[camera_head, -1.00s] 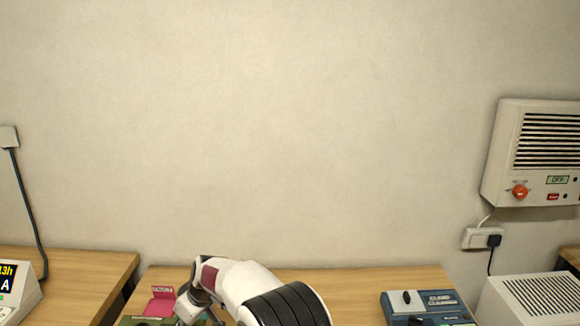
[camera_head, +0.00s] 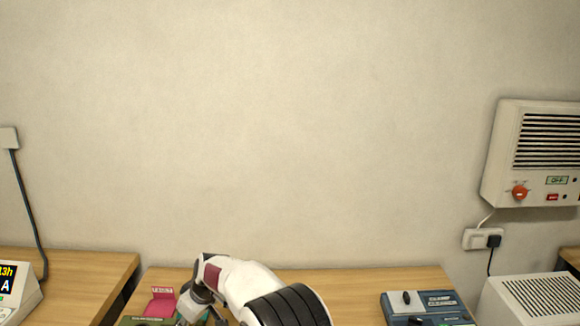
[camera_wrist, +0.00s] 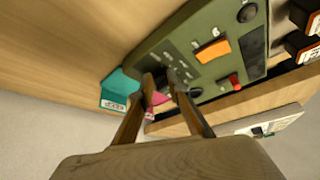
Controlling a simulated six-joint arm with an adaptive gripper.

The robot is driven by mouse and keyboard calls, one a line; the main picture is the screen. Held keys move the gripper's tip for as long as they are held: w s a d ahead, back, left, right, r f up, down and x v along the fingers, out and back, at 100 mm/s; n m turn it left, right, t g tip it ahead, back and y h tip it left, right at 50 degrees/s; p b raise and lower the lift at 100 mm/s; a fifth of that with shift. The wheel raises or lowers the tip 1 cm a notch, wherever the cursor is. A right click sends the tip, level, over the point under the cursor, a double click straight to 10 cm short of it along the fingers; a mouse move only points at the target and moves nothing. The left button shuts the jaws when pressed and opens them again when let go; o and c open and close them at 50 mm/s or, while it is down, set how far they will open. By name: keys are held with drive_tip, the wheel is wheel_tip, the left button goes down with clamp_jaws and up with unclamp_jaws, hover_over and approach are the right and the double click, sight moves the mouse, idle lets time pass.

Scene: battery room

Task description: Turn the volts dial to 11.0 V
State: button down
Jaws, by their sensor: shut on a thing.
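A green unit (camera_wrist: 216,62) fills the upper middle of the wrist view, with an orange window (camera_wrist: 212,51), a black knob (camera_wrist: 247,13) and a red button (camera_wrist: 235,81) on its face. My gripper (camera_wrist: 161,77) has its fingertips at the unit's face, shut on a small dark dial there. The fingers mostly hide this dial, and its label and setting cannot be read. In the head view the green unit (camera_head: 150,321) shows only as a strip at the bottom edge, largely behind my arm.
A pink sign (camera_head: 161,301) stands by the green unit, and a teal object (camera_wrist: 121,88) lies beside it. A blue unit (camera_head: 440,302) with a black knob is at the right of the wooden table (camera_head: 340,280). A display unit (camera_head: 14,292) stands at far left.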

drive_tip(key=shift+w+d+f, duration=0.3)
drive_tip(key=shift+w+d, duration=0.05)
drive_tip(key=shift+d, duration=0.05)
drive_tip(key=shift+s+a+r, duration=0.1)
drive_tip(key=shift+s+r, duration=0.05)
drive_tip(key=shift+s, duration=0.05)
drive_tip(key=shift+r, duration=0.1)
wheel_tip(320, 180, up, 6)
drive_tip(key=shift+f, duration=0.1)
idle(0.8)
drive_tip(key=shift+s+m, duration=0.1)
drive_tip(key=shift+m, duration=0.2)
